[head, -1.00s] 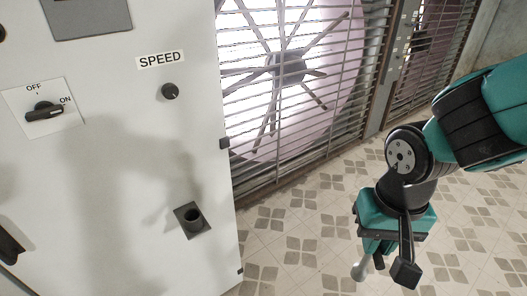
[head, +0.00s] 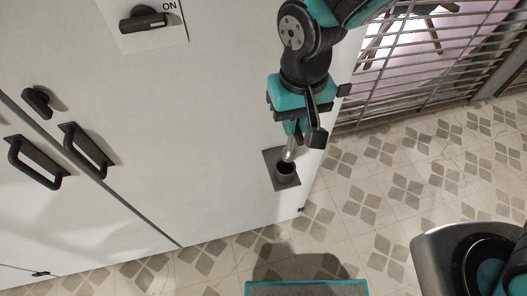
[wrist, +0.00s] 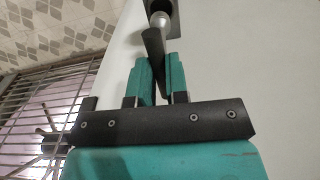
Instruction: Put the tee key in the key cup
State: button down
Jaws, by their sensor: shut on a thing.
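The key cup (head: 286,176) is a short dark round cup on a square dark plate, fixed low on the white cabinet front. My gripper (head: 293,133) points down just above it in the head view. In the wrist view my gripper (wrist: 159,82) has its teal fingers shut on the tee key (wrist: 160,20). The key has a dark flat part between the fingers and a silvery end pointing away. That silvery end (head: 289,153) shows at the cup's mouth in the head view. I cannot tell whether it is inside the cup or just above it.
The white cabinet (head: 215,130) carries black handles (head: 86,150) at left and an OFF/ON switch (head: 144,20) above. The tiled floor (head: 350,205) is mostly clear. Parts of my own body show at the bottom.

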aim_at(289, 149)
jog(key=f, duration=0.8)
jog(key=shift+w+a+f+p, duration=0.2)
jog(key=shift+f+p, duration=0.05)
jog(key=shift+p, duration=0.05)
jog(key=shift+f, duration=0.1)
jog(key=c, duration=1.1)
grip_release()
notch_tip(289, 149, up, 11)
jog(key=shift+d+r+b, duration=0.1)
jog(key=shift+r+b, duration=0.1)
jog(key=shift+b, duration=0.3)
jog(key=shift+d+r, duration=0.1)
jog(key=shift+r, duration=0.45)
jog(key=s+d+r+n+y, duration=0.1)
jog(key=s+d+r, duration=0.2)
jog(key=s+d+r+n+y, duration=0.1)
jog(key=s+d+r, duration=0.2)
jog(key=s+d+r+n+y, duration=0.2)
jog(key=s+d, duration=0.1)
jog(key=s, duration=0.1)
jog(key=shift+s+d+r, duration=0.1)
jog(key=shift+d+r, duration=0.2)
jog(key=shift+r, duration=0.1)
